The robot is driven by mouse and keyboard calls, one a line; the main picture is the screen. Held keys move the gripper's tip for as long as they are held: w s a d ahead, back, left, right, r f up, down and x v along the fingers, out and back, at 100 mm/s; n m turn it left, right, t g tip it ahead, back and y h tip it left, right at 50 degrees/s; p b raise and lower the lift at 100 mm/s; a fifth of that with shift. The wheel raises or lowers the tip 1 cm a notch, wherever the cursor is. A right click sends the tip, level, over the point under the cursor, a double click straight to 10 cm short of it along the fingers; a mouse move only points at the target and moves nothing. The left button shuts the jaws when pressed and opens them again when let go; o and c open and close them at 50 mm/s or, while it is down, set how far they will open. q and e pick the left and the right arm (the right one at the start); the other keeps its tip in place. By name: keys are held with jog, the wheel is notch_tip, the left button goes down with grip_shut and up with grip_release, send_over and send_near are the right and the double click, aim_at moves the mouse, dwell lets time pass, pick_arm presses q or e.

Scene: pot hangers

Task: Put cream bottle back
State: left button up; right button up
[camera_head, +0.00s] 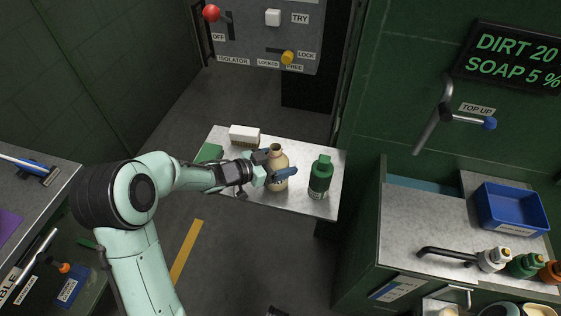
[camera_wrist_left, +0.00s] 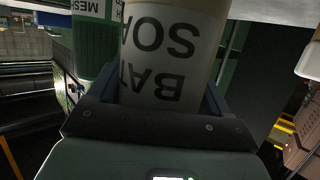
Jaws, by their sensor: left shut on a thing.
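The cream bottle (camera_head: 277,159) is upright over the small metal shelf (camera_head: 300,204), between the green bottle and a brush. I cannot tell whether its base touches the shelf. My left gripper (camera_head: 272,176) is shut on its body, with blue fingers on either side. In the left wrist view the cream bottle (camera_wrist_left: 172,50) fills the space between the fingers, its label partly showing "BAT" and "SOA" upside down. The green bottle (camera_head: 320,177) stands just to the right, apart from the gripper; it also shows in the left wrist view (camera_wrist_left: 91,45). My right gripper is not in view.
A brush (camera_head: 244,135) and a green block (camera_head: 209,153) lie on the shelf's left side. A control panel (camera_head: 272,40) is behind. A counter (camera_head: 430,225) with a blue bin (camera_head: 510,209) and taps is at right. A bench (camera_head: 45,200) is at left.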

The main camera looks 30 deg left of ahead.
pick_arm(q)
jog(key=o, duration=1.3)
jog(key=shift+f, duration=0.15)
jog(key=shift+r, duration=0.2)
jog(key=shift+s+a+r, duration=0.1)
jog(key=shift+s+a, duration=0.05)
jog(key=shift+s, duration=0.1)
jog(key=p+v, duration=0.1)
jog(key=v, duration=1)
jog(key=shift+s, duration=0.25)
